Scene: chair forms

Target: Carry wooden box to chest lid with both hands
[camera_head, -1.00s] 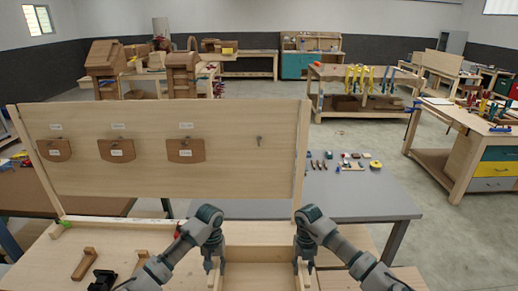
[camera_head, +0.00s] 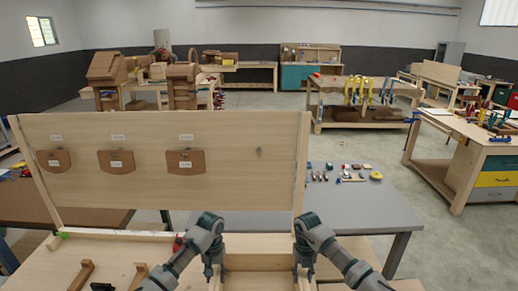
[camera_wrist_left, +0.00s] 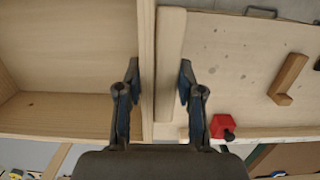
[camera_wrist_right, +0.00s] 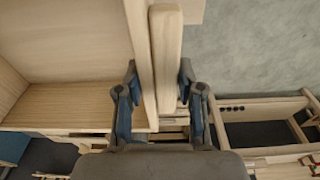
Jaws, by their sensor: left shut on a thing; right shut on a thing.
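The pale wooden box (camera_head: 258,265) is at the bottom middle of the head view, between my two grippers, cut off by the frame edge. My left gripper (camera_head: 215,274) is shut on its left side wall; the left wrist view shows the fingers (camera_wrist_left: 159,85) on both sides of the wall and its outer strip, with the bare box inside (camera_wrist_left: 65,60) at left. My right gripper (camera_head: 304,272) is shut on the right side wall, also seen in the right wrist view (camera_wrist_right: 158,85). An upright pale panel (camera_head: 220,135) stands beyond the box; I cannot tell whether it is the chest lid.
Brown flaps (camera_head: 186,161) hang on the panel. Brackets (camera_head: 82,275) lie on the wooden bench at left. A grey table (camera_head: 365,208) with small tools stands beyond at right. Open floor (camera_head: 440,215) shows past it.

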